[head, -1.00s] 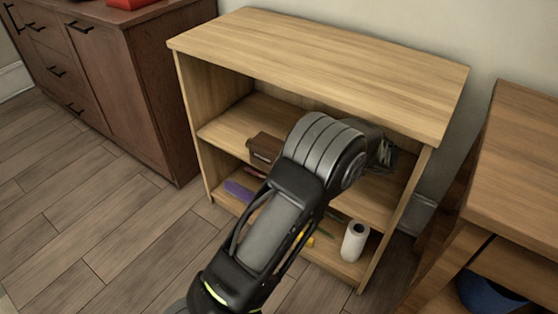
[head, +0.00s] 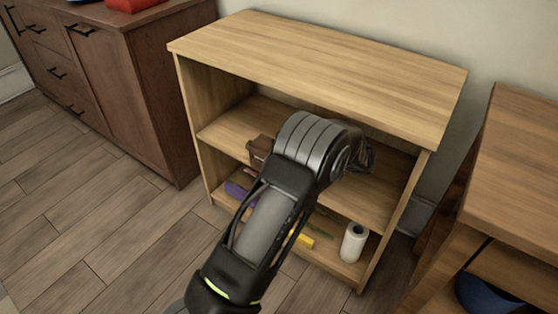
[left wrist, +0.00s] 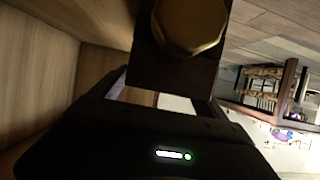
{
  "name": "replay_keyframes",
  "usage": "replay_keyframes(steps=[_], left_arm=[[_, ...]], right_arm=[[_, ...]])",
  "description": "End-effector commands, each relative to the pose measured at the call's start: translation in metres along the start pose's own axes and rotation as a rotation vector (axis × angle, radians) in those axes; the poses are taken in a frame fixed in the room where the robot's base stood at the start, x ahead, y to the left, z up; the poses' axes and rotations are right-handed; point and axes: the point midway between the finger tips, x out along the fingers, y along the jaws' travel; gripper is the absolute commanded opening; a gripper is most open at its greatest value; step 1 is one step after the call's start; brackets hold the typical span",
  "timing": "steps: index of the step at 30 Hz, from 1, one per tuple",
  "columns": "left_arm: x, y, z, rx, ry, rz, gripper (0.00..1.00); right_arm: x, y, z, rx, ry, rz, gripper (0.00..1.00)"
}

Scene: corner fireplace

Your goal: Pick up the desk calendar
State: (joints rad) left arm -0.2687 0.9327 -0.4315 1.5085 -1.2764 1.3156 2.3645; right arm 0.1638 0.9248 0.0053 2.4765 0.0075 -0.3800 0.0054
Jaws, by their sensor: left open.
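A small brown block-like object (head: 257,149) stands on the middle shelf, partly covered by my left arm. It may be the desk calendar, but I cannot tell for sure. My left arm reaches into the shelf unit from below, and its fingers are hidden in the head view. In the left wrist view my left gripper (left wrist: 160,98) is open. A dark brown object with an eight-sided, gold-brown face (left wrist: 189,22) is close in front of it; I cannot tell whether they touch. My right gripper is not in view.
The wooden shelf unit (head: 320,65) has a bare top. On its lower shelf are a paper roll (head: 354,242), a purple item (head: 235,190) and a yellow item (head: 301,240). A dark cabinet (head: 130,90) stands left, another wooden unit (head: 525,165) right. Floor in front is clear.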

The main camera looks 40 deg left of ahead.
Motion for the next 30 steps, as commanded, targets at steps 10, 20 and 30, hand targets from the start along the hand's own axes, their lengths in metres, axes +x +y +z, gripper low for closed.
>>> replay_keyframes(steps=[10, 20, 30], left_arm=[[-0.0003, -0.0001, 0.0000, 0.000, 0.000, 0.000, 0.85], [-0.0004, -0.0001, -0.0001, 0.000, 0.000, 0.000, 0.63], [-0.0004, -0.0001, -0.0001, 0.000, 0.000, 0.000, 0.35]], right_arm=[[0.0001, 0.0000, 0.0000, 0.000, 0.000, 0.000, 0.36], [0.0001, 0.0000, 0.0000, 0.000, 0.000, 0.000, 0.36], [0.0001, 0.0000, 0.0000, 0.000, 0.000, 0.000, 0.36]])
